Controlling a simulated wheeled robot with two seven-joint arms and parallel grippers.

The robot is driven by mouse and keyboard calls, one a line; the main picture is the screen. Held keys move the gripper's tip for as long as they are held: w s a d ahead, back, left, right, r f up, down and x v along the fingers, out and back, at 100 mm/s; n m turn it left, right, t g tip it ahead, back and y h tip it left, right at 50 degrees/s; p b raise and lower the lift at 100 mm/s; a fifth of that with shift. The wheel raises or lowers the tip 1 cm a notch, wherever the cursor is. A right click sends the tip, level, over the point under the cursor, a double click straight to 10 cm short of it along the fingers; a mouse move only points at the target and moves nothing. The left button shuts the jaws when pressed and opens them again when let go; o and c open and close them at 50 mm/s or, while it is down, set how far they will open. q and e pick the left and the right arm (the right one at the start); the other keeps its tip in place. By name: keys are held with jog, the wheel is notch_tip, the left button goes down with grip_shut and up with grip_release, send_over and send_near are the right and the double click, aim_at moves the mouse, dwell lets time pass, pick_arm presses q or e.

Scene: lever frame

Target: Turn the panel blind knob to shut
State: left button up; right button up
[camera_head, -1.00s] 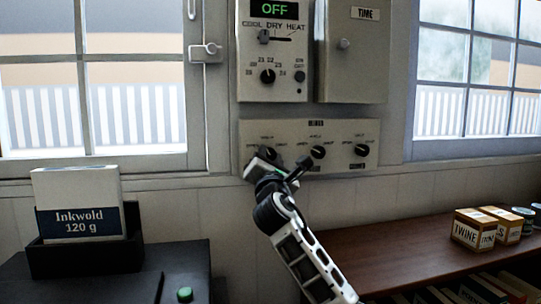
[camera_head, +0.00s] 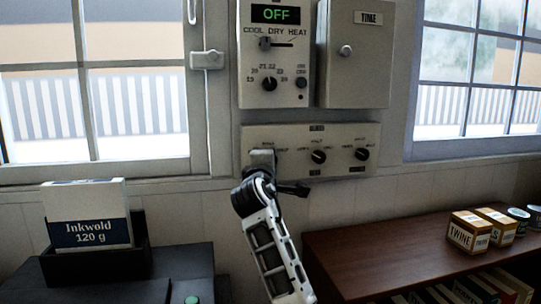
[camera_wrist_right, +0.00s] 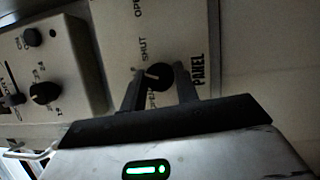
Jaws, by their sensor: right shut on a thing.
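The grey control plate (camera_head: 340,138) on the wall carries a row of black knobs. The panel blind knob (camera_wrist_right: 159,75) is the left one; in the head view my gripper hides it. In the right wrist view it sits between my fingers, with the "PANEL" label beside it and the words "SHUT" and "OPEN" around it. Its pale mark points to the left of that view, seemingly between the two words. My right gripper (camera_wrist_right: 160,90) is shut on this knob, and it also shows in the head view (camera_head: 262,160). My left gripper is not in view.
Two more knobs (camera_head: 318,156) sit to the right on the plate. A thermostat (camera_head: 272,60) and a grey "TIME" box (camera_head: 354,65) hang just above. An Inkwold box (camera_head: 88,215) stands low left; twine boxes (camera_head: 468,232) stand on the brown shelf (camera_head: 385,245) at right.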

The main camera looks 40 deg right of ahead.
pick_arm(q)
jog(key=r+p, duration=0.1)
jog(key=p, duration=0.1)
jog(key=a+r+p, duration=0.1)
jog(key=p, duration=0.2)
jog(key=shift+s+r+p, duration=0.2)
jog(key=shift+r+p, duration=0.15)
pick_arm(e)
jog(key=m+y, duration=0.1)
jog(key=m, duration=0.2)
jog(key=m+g+y, duration=0.1)
jog(key=m, duration=0.2)
jog(key=shift+r, duration=0.15)
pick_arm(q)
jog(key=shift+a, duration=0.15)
pick_arm(e)
jog(key=o, duration=1)
jog(key=shift+c, duration=0.2)
